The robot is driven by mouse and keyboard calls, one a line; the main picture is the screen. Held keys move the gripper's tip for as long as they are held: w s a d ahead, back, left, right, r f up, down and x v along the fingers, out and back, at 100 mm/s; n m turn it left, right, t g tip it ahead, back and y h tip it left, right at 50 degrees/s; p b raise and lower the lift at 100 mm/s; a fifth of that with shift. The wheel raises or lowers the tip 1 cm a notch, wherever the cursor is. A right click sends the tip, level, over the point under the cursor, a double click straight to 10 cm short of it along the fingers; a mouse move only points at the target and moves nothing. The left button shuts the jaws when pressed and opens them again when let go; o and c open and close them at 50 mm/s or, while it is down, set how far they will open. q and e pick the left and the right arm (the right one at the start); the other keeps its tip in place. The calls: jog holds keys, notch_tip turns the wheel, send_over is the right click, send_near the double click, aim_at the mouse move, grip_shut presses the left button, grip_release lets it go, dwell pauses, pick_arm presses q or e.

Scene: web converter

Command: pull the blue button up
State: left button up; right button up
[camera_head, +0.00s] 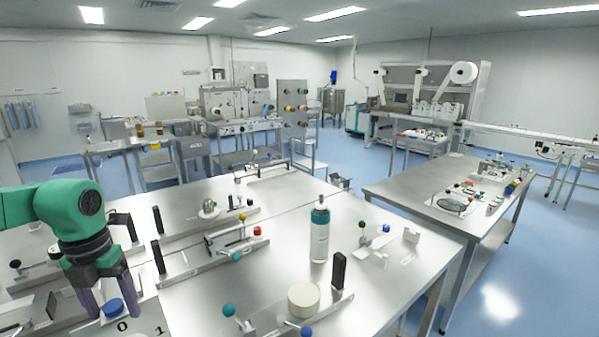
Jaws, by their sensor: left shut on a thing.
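The blue button (113,307) is a round blue cap at the lower left, on a pale panel (140,325) marked 0 and 1. My left gripper (110,302) comes down on it from above, with a purple-grey finger on each side of the button. The fingers are shut on the button. The base of the button and the finger contact points are partly hidden. My right gripper is not in view.
On the steel table (390,290) stand a teal-labelled bottle (320,232), a cream round block (303,299), a black upright handle (339,270) and several coloured ball knobs. Black upright handles (158,257) stand close right of my left gripper.

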aim_at(113, 305)
pick_arm(q)
jog(key=shift+w+r+p, duration=0.1)
jog(key=shift+r+p, duration=0.4)
jog(key=shift+r, duration=0.5)
jog(key=o, duration=1.2)
jog(key=shift+d, duration=0.2)
jog(key=shift+r, duration=0.1)
jog(key=shift+r+p, duration=0.7)
jog(key=shift+r, duration=0.2)
jog(key=shift+r+p, duration=1.35)
jog(key=shift+r, duration=0.65)
jog(key=shift+f, duration=0.1)
